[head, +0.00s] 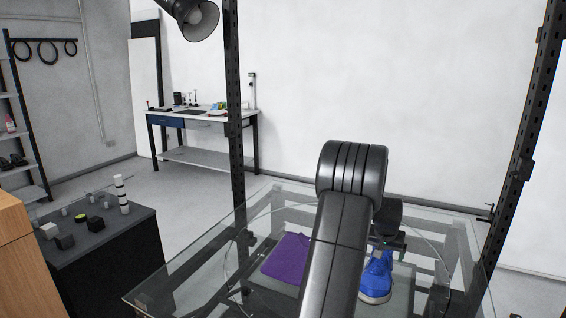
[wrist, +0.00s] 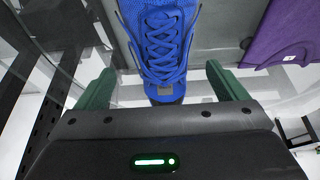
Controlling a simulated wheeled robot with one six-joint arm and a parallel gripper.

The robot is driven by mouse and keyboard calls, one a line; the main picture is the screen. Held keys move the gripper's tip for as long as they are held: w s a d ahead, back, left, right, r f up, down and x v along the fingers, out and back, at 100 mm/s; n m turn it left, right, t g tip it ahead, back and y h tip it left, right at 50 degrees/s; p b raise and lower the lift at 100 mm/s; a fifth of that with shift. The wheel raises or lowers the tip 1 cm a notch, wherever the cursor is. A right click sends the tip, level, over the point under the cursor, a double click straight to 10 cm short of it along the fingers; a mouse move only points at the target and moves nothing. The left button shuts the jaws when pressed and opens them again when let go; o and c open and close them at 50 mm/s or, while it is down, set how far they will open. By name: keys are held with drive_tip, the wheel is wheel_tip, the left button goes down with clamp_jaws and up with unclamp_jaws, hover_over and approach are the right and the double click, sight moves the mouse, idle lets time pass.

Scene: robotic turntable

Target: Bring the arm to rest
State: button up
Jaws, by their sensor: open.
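My gripper (wrist: 162,95) is open in the wrist view, with one green finger on each side. A blue shoe (wrist: 163,40) with blue laces lies beyond and between the fingers. I cannot tell from this view how far it is from them. In the head view my black arm crosses the glass turntable table. The blue shoe (head: 377,276) stands on the glass just right of my arm, under its end. The gripper fingers are hidden in the head view.
A folded purple cloth (head: 287,257) lies on the glass table (head: 160,293) left of my arm. Black perforated posts (head: 236,130) rise around the table. A dark cabinet (head: 115,240) with small objects stands at the left, and a workbench (head: 190,118) is against the back wall.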

drive_tip(key=p+x, duration=0.1)
drive_tip(key=x, duration=0.4)
drive_tip(key=shift+f, duration=0.3)
drive_tip(key=shift+w+d+f, duration=0.15)
drive_tip(key=shift+w+f, duration=0.15)
drive_tip(key=shift+f, duration=0.05)
drive_tip(key=shift+s+m+b, duration=0.15)
drive_tip(key=shift+m+b, duration=0.45)
drive_tip(key=shift+f+m+g+h+b, duration=0.1)
drive_tip(key=shift+m+g+h+b, duration=0.35)
drive_tip(key=shift+b, duration=0.75)
drive_tip(key=s+a+r+m+b, duration=0.1)
drive_tip(key=s+a+r+m, duration=0.15)
drive_tip(key=r, duration=0.75)
drive_tip(key=shift+g+h, duration=0.25)
drive_tip(key=f, duration=0.6)
drive_tip(key=s+f+p, duration=0.1)
drive_tip(key=f, duration=0.3)
drive_tip(key=shift+d, duration=0.15)
drive_tip(key=shift+r, duration=0.5)
